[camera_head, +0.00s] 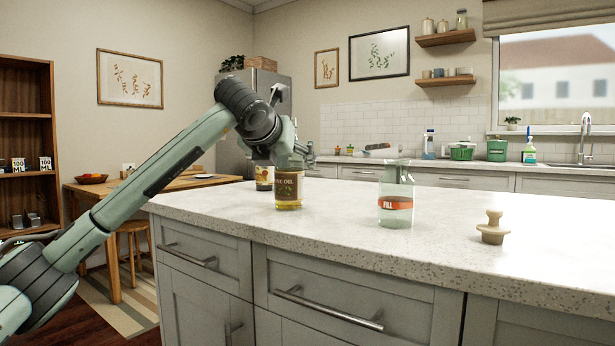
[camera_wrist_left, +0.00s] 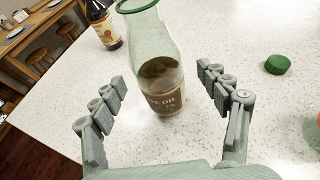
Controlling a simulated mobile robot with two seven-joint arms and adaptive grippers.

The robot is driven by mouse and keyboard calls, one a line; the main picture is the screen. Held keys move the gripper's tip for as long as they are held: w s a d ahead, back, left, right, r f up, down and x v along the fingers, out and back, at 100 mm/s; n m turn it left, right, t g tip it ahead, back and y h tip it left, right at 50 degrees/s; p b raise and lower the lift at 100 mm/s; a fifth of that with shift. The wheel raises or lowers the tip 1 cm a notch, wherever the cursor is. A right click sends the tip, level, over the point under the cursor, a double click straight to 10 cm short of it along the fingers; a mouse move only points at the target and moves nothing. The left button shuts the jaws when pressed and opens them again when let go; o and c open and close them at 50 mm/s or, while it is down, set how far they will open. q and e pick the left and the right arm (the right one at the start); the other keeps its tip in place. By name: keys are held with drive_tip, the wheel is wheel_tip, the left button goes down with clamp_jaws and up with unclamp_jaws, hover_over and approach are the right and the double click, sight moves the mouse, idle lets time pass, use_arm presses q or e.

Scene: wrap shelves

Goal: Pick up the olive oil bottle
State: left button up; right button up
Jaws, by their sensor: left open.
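The olive oil bottle (camera_head: 289,186) stands upright on the island counter in the head view, with a brown label and amber oil low inside. In the left wrist view the bottle (camera_wrist_left: 158,72) has clear glass and a green rim at its mouth. My left gripper (camera_wrist_left: 165,88) is open, with one finger on each side of the bottle and a visible gap to both. In the head view my left gripper (camera_head: 300,155) is at the bottle's upper part and hides its top. My right gripper is not in view.
A dark bottle (camera_wrist_left: 103,24) stands just behind the olive oil bottle. A green cap (camera_wrist_left: 279,64) lies on the counter to the right. A clear dispenser with a red label (camera_head: 396,203) and a beige knobbed tool (camera_head: 492,228) stand farther right. The counter (camera_head: 340,215) between is clear.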

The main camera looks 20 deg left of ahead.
sight(293, 173)
use_arm(q)
drive_tip(key=shift+w+a+f, duration=0.1)
drive_tip(key=shift+w+f, duration=0.05)
drive_tip(key=shift+w, duration=0.45)
drive_tip(key=x, duration=0.6)
drive_tip(key=shift+w+a+f, duration=0.1)
drive_tip(key=shift+w+f, duration=0.05)
drive_tip(key=shift+f, duration=0.35)
clamp_jaws()
drive_tip(key=shift+r, duration=0.2)
